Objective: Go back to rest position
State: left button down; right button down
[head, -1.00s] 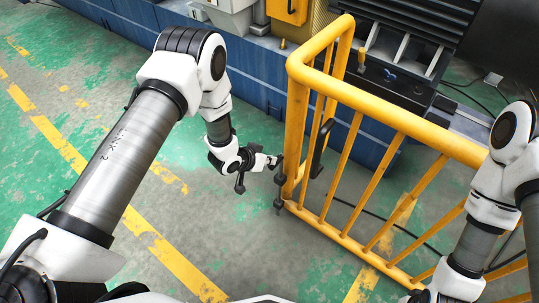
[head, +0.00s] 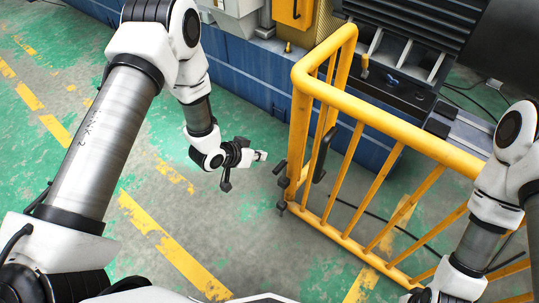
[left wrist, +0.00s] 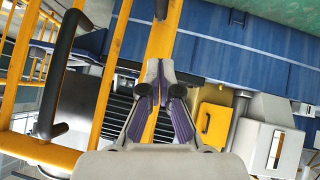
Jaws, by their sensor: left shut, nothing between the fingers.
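My left gripper (head: 261,156) is in the middle of the head view, shut and empty, just left of the yellow guard gate. A small gap of floor shows between its tips and the gate's post. In the left wrist view the fingers (left wrist: 158,84) are together and point at the yellow gate frame (left wrist: 162,38) behind them. My right arm shows at the right edge of the head view, but its gripper is out of frame.
The yellow gate (head: 398,122) with a black handle (head: 323,155) stands right of my left gripper. The blue machine base (head: 245,70) is behind it. Green and grey floor (head: 150,225) with yellow lines is open at the left and front.

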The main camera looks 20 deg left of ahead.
pick_arm(q)
jog(key=shift+v, duration=1.15)
jog(key=s+a+f+n+g+y, duration=0.15)
jog(key=s+f+g, duration=0.25)
jog(key=s, duration=0.9)
jog(key=s+a+f+n+g+y, duration=0.1)
jog(key=s+f+n+g+y, duration=0.3)
jog(key=s, duration=0.9)
notch_tip(320, 180, up, 13)
jog(key=s+a+m+p, duration=0.1)
jog(key=s+m+p, duration=0.1)
jog(key=p, duration=1.1)
jog(key=shift+s+a+h, duration=0.2)
jog(key=shift+a+h, duration=0.05)
jog(key=shift+h, duration=0.1)
